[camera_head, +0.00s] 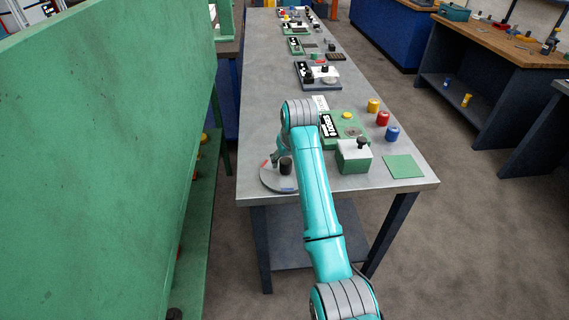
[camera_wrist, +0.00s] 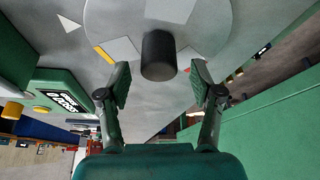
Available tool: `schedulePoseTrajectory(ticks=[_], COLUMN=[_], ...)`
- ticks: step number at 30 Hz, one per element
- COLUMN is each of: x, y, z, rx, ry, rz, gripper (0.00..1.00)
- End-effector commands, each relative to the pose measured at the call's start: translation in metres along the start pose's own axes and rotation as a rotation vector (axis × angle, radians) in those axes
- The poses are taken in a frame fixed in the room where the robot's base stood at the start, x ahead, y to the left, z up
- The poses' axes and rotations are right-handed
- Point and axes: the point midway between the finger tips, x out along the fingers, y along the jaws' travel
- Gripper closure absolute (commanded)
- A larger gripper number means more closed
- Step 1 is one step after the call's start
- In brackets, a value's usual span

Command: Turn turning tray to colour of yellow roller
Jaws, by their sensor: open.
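The turning tray (camera_head: 272,182) is a grey disc at the table's front left, partly hidden by my arm; it also shows in the wrist view (camera_wrist: 215,22). An upright black knob (camera_wrist: 158,56) stands on it. A yellow mark (camera_wrist: 104,55) shows beside a pale plate on the tray. In the head view, a red mark (camera_head: 264,164) and a blue mark (camera_head: 287,190) show. The yellow roller (camera_head: 374,105) stands upright on the table's right side. My gripper (camera_wrist: 160,82) is open, its fingers either side of the knob's near end; contact is unclear.
A red roller (camera_head: 382,118) and a blue roller (camera_head: 392,132) stand near the yellow one. A green box with a black knob (camera_head: 353,155) and a green pad (camera_head: 404,167) are right of my arm. A white triangle (camera_wrist: 68,23) lies beside the tray. A green panel (camera_head: 110,130) rises at left.

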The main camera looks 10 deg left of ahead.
Motion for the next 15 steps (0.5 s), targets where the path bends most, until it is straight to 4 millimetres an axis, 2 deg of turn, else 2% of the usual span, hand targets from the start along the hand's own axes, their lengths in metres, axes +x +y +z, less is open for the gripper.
schedulePoseTrajectory(ticks=[6, 15], x=[0.024, 0.03], y=[0.0, 0.0], z=[0.0, 0.0], rx=[0.0, 0.0], ry=[-0.001, 0.001], rz=[0.0, 0.0], gripper=[0.35, 0.35])
